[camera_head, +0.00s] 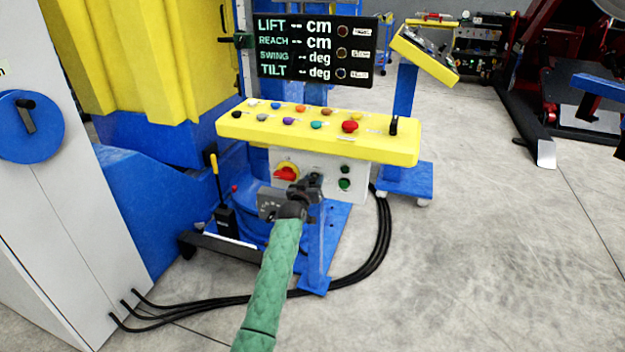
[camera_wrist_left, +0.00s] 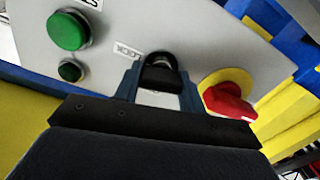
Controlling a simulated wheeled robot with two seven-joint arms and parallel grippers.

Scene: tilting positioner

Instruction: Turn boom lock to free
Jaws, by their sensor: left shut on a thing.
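My left gripper (camera_head: 308,184) reaches the front of the light grey panel box (camera_head: 358,193) under the yellow console. In the left wrist view my left gripper (camera_wrist_left: 157,92) is shut on a black knob (camera_wrist_left: 160,76), with a blue-grey finger on each side. A small white label (camera_wrist_left: 127,50) beside the knob appears upside down, and I cannot read it surely. In the head view the gripper hides the knob, so its setting cannot be told there. My right gripper is not in view.
A red rotary switch on a yellow plate (camera_head: 286,171) sits left of the gripper, and green buttons (camera_head: 345,184) sit right. Above are the yellow console (camera_head: 380,146) with coloured buttons and a display (camera_head: 315,50). Black cables (camera_head: 383,235) lie on the floor.

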